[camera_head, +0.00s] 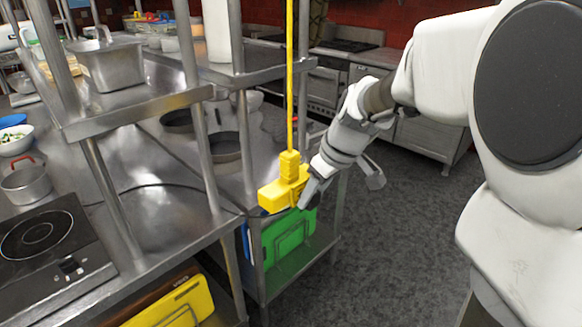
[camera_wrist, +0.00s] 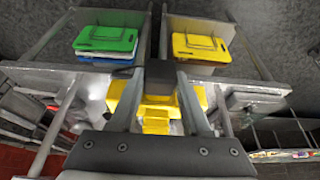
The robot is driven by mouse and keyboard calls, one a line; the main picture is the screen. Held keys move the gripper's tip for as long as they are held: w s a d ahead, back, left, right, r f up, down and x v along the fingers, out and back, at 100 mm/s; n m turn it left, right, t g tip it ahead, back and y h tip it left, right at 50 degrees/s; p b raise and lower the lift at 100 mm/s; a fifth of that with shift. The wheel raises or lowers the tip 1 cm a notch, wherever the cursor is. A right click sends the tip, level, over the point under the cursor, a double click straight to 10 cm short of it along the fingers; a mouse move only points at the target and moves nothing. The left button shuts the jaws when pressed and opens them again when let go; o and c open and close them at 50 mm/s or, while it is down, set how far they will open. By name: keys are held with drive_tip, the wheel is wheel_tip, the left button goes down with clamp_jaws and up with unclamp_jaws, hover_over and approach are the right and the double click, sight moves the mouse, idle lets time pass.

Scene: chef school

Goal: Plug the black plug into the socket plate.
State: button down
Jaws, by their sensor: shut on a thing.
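The yellow socket box (camera_head: 281,194) hangs on a yellow cord above the aisle, by the corner of the steel table. It also shows in the wrist view (camera_wrist: 155,103), behind my fingers. In the wrist view my gripper (camera_wrist: 160,75) is shut on the black plug (camera_wrist: 160,71), a dark block between the fingertips. The plug is close against the yellow box; I cannot tell whether it is in the socket. In the head view the plug is mostly hidden.
A black cable (camera_head: 160,186) runs across the steel table from near the cooktop (camera_head: 47,240). Steel shelf posts stand left of the box. Green (camera_head: 290,238) and yellow (camera_head: 175,303) boards are on the lower shelves. Pans (camera_head: 226,146) lie behind. The floor at right is clear.

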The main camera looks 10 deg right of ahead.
drive_tip(key=shift+w+a, duration=0.4)
drive_tip(key=shift+w, duration=0.15)
drive_tip(key=shift+c, duration=1.4)
unclamp_jaws()
